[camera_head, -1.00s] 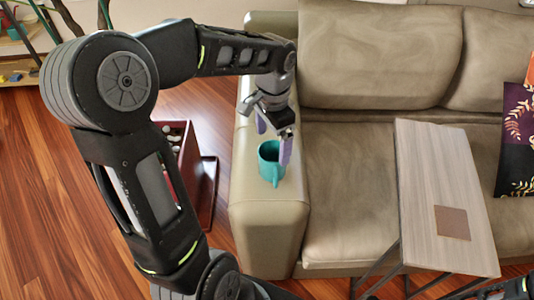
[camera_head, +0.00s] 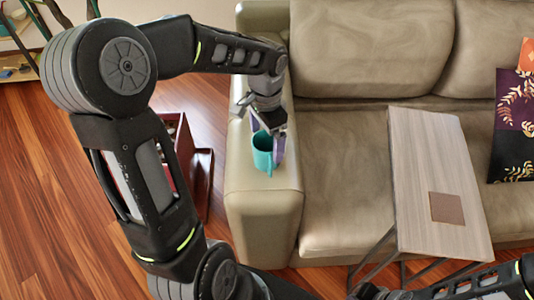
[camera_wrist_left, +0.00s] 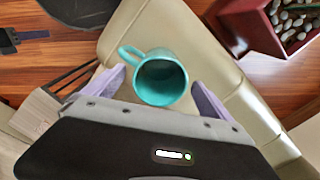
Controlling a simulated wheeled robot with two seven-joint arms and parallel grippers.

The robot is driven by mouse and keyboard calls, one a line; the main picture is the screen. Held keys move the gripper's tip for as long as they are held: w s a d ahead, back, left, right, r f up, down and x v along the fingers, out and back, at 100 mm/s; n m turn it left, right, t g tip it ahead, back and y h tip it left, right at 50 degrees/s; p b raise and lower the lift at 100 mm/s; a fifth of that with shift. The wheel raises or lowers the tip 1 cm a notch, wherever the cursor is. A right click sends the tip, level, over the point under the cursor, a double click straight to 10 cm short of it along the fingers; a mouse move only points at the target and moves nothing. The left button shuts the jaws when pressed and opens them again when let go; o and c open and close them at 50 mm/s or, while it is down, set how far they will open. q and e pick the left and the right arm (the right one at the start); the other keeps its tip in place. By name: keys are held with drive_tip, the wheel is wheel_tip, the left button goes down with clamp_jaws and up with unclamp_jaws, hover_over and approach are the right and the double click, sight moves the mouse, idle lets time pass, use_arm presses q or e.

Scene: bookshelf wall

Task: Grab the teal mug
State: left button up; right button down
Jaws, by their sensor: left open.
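The teal mug (camera_head: 263,152) stands on the sofa's left armrest (camera_head: 262,205). In the left wrist view the mug (camera_wrist_left: 163,80) shows its open top, with its handle (camera_wrist_left: 130,54) toward the upper left. My left gripper (camera_head: 267,146) is open at the mug. Its two lilac fingers show on either side of the mug in the left wrist view (camera_wrist_left: 160,88), with gaps visible between fingers and mug.
A narrow wooden side table (camera_head: 428,150) stands before the sofa seat (camera_head: 345,190). A dark red box (camera_head: 180,150) with pale items inside, clearer in the wrist view (camera_wrist_left: 262,28), stands left of the armrest. Patterned cushions (camera_head: 512,125) lie at the right.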

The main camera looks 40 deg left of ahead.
sight(266, 149)
use_arm(q)
wheel_tip(266, 149, down, 5)
drive_tip(key=shift+r, duration=0.2)
drive_tip(key=shift+c, duration=0.4)
drive_tip(key=c, duration=1.7)
wheel_tip(266, 149, up, 10)
idle(0.6)
